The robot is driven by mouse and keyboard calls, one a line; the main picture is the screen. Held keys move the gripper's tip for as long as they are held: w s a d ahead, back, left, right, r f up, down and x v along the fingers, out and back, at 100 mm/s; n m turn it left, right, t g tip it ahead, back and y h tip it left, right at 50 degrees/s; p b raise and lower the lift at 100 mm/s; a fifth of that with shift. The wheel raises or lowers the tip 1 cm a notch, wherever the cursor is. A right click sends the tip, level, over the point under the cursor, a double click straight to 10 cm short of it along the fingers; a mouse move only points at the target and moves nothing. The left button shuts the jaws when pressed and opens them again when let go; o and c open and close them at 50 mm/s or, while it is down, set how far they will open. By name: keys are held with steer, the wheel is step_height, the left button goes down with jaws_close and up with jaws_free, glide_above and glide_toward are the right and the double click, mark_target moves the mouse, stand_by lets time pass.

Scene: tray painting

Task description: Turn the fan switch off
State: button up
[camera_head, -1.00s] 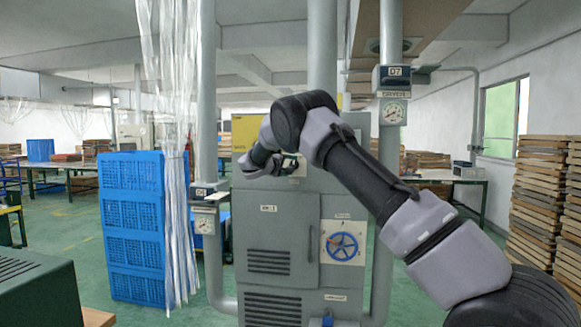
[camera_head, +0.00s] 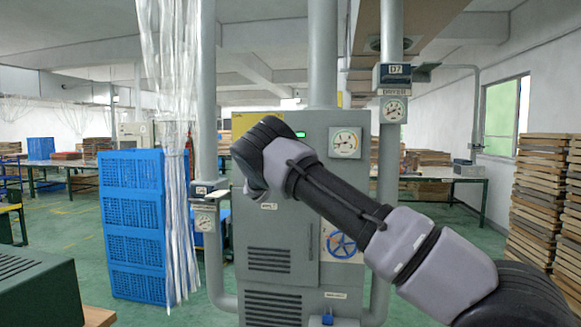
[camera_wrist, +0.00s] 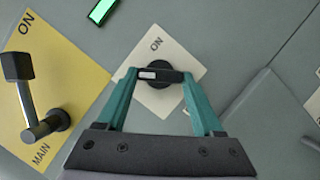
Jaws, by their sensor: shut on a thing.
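In the wrist view a black switch knob (camera_wrist: 175,76) sits on a pale plate (camera_wrist: 155,104) marked ON at its upper end. The plate's lower part is hidden by my gripper, so no fan label can be read. My gripper (camera_wrist: 160,75) has its two green fingers closed on the ends of the knob's bar. The bar lies nearly level in this view, with its white mark toward the left finger. In the head view my arm hides the gripper and the knob, in front of the grey cabinet (camera_head: 283,229).
A yellow plate (camera_wrist: 75,82) marked MAIN and ON, with a lever (camera_wrist: 27,100), is left of my gripper. A lit green display (camera_wrist: 102,11) is above. The cabinet also bears a gauge (camera_head: 345,142) and a blue wheel (camera_head: 342,245). Blue crates (camera_head: 133,225) stand left.

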steer(key=shift+f+n+t, duration=0.15)
steer(key=shift+n+t, duration=0.25)
steer(key=shift+n, duration=0.7)
steer(key=shift+n+y, duration=0.3)
steer(key=o, duration=1.4)
steer(key=v, duration=1)
steer(key=shift+s+f, duration=0.2)
steer(key=shift+s, duration=0.2)
